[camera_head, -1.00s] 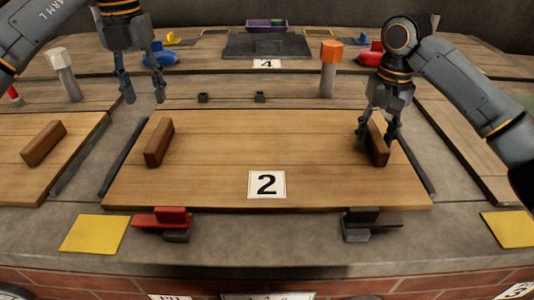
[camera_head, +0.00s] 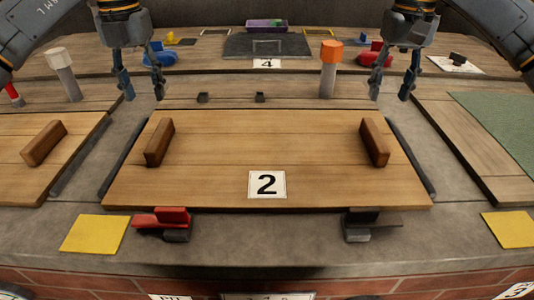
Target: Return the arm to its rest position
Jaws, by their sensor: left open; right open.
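My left gripper (camera_head: 139,88) hangs open and empty at the upper left, above the far edge of the wooden board. My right gripper (camera_head: 391,88) hangs open and empty at the upper right, its fingers pointing down, apart from the board's right handle. The wooden board (camera_head: 225,187) marked with a "2" card (camera_head: 267,185) lies flat on the counter. Its left brown handle (camera_head: 159,142) and right brown handle (camera_head: 374,142) are both free of the grippers.
An orange-topped post (camera_head: 330,68) stands between the grippers, nearer the right one. A white-topped post (camera_head: 64,74) stands at left. A red latch (camera_head: 162,218) and a dark latch (camera_head: 371,222) sit at the board's front edge. Yellow pads (camera_head: 94,234) lie at the front corners.

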